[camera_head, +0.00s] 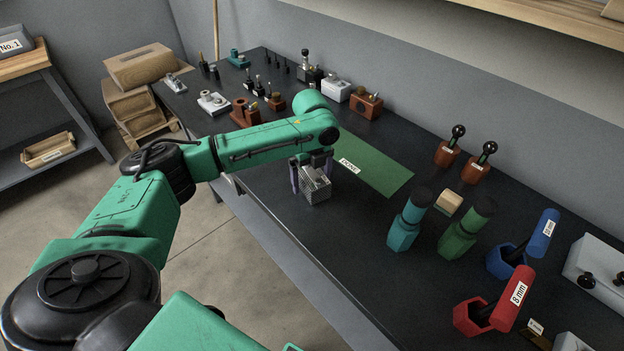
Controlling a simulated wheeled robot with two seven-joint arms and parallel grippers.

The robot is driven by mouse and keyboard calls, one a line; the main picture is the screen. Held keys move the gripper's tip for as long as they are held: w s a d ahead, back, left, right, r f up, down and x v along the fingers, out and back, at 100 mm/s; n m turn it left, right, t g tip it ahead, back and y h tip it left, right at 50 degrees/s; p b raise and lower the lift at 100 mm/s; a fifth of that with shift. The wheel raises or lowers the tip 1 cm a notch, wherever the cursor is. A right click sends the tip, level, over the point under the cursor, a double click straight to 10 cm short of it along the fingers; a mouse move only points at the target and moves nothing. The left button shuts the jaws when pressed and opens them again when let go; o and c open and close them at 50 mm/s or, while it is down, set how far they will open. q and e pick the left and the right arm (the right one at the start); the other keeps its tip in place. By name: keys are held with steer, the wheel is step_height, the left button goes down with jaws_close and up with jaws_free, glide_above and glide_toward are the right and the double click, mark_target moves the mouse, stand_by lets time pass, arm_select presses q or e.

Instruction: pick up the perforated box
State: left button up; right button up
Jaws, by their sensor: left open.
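The perforated box (315,186) is a small silver-grey box with holes. It sits on the dark bench top near its front edge, just left of the green mat. My left gripper (310,180) reaches down over it, with its purple-grey fingers apart. One finger stands at the box's left side; the other is at its far right side, partly hidden. I cannot tell whether the fingers touch the box. My right gripper is not in view.
The green mat (375,165) lies right of the box. Teal (408,225) and green (462,232) grinders stand further right, with a red holder (478,315) and a blue holder (508,258). Several small tools stand at the back left. The bench between box and grinders is clear.

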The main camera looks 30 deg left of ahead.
arm_select(q)
steer(key=c, duration=1.4)
steer(key=shift+w, duration=0.1)
jaws_close()
steer(key=shift+r, duration=0.15)
